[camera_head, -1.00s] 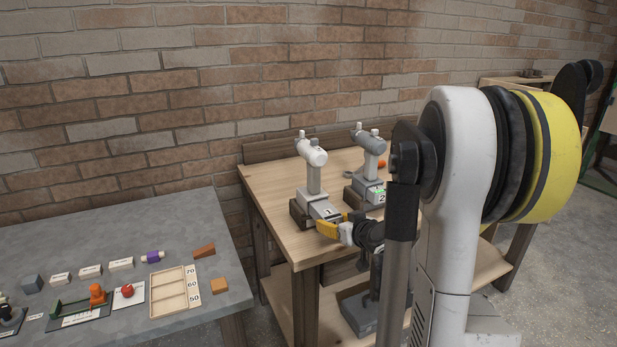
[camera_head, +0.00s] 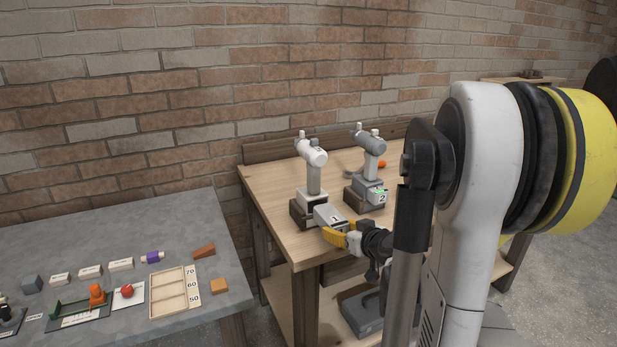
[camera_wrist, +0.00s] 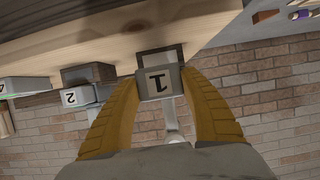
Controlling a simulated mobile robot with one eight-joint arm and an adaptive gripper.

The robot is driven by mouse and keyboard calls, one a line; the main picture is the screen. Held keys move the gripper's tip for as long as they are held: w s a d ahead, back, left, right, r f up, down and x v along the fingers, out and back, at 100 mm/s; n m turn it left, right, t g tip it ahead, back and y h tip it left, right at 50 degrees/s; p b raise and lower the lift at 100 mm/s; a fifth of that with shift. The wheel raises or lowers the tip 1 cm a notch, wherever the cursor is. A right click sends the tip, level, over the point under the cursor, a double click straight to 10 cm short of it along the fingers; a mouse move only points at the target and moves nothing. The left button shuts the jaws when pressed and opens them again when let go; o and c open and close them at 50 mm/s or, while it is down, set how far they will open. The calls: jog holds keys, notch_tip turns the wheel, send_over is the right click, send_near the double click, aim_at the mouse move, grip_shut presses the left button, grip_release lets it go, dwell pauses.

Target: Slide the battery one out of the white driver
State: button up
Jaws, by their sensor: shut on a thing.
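The white driver (camera_head: 313,152) stands upright near the left front of the wooden bench, its foot in a dark holder (camera_head: 298,212). The grey-white battery one (camera_head: 328,213), marked "1", sticks out from the driver's foot towards the bench's front edge. I cannot tell whether it is still joined to the driver. My gripper (camera_head: 342,238) is shut on battery one. In the wrist view, its yellow fingers press both sides of battery one (camera_wrist: 157,84), with the dark holder (camera_wrist: 162,56) behind it and the white driver (camera_wrist: 172,132) partly hidden.
A grey driver (camera_head: 368,142) with battery two (camera_head: 376,196) stands to the right; an orange ball lies behind it. The wooden bench (camera_head: 270,180) has a brick wall behind. A grey table (camera_head: 180,215) at left holds small blocks and a divided tray (camera_head: 168,292).

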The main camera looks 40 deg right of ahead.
jog(key=shift+s+a+r+p, duration=0.2)
jog(key=shift+s+r+p, duration=0.45)
jog(key=shift+s+r, duration=0.15)
jog(key=shift+s+a+r+p, duration=0.15)
jog(key=shift+s+r+p, duration=0.5)
jog(key=shift+s+r, duration=0.1)
jog(key=shift+w, duration=0.1)
